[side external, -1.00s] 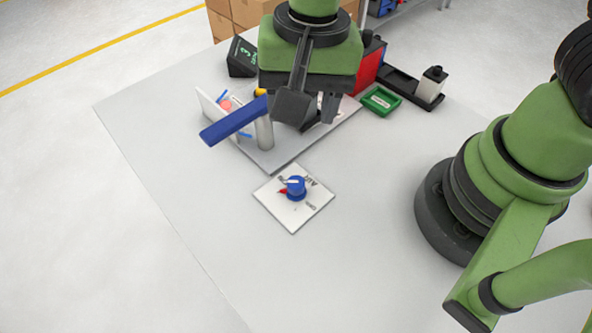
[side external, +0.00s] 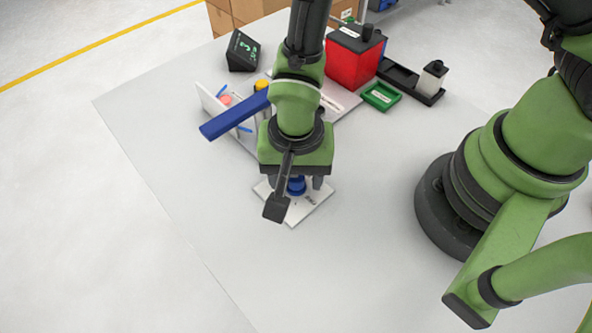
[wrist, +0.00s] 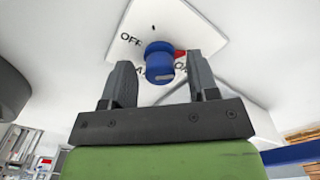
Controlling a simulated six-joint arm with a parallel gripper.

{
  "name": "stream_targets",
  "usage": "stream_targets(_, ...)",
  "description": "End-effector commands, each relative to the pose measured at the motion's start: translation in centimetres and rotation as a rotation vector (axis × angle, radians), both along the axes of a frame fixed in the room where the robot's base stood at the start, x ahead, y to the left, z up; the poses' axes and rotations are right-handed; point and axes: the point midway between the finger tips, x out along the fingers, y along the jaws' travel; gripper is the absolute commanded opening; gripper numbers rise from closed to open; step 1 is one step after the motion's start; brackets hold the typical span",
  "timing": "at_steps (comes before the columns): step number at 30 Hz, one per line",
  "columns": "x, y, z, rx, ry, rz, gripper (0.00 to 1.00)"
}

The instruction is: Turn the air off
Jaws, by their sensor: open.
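A blue round knob (side external: 296,186) stands on a white square plate (side external: 305,209) on the table; the arm partly hides both in the side view. In the wrist view the plate (wrist: 200,32) carries the printed word OFF at left and other letters partly covered behind the knob (wrist: 159,62). A red pointer (wrist: 180,54) shows at the knob's right, toward the partly covered print. My gripper (wrist: 162,78) is open, with one finger on each side of the knob and visible gaps between. It also shows above the plate in the side view (side external: 297,184).
A blue bar (side external: 233,116) sticks out over the table behind and left of my gripper. A red box (side external: 353,58), green tray (side external: 381,97) and black rack (side external: 412,84) stand farther back. A dark display (side external: 242,50) sits at the back left. The front table is clear.

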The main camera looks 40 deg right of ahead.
Motion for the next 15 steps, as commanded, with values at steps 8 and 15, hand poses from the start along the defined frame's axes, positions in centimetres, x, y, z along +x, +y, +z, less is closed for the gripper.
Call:
stream_targets(8, 0.01, 0.01, -0.24, 0.001, -0.001, 0.0, 0.54)
stream_targets(15, 0.01, 0.01, -0.21, 0.0, 0.0, 0.0, 0.06)
